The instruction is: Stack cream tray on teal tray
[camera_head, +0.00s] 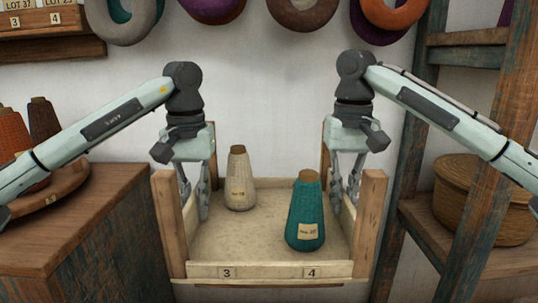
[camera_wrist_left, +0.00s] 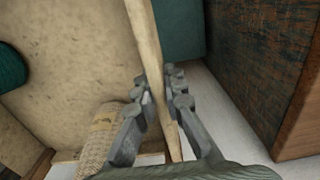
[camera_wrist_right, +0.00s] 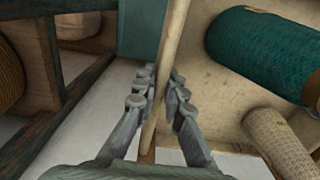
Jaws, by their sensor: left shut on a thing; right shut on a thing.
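The cream tray (camera_head: 275,270) is in the middle of the head view, with wooden corner posts and labels 3 and 4 on its front. It carries a cream yarn cone (camera_head: 240,182) at the back left and a teal yarn cone (camera_head: 305,215) at the front right, both upright. My left gripper (camera_head: 200,208) is shut on the tray's left wall (camera_wrist_left: 145,40). My right gripper (camera_head: 345,205) is shut on its right wall (camera_wrist_right: 170,45). A flat teal surface (camera_wrist_left: 178,28) shows below in both wrist views; I cannot tell whether it is the teal tray.
A wooden cabinet (camera_head: 75,220) stands close on the left, with brown cones on a round board. A weathered rack (camera_head: 400,170) with a woven basket (camera_head: 480,200) stands close on the right. Yarn rings (camera_head: 300,10) hang on the white wall behind.

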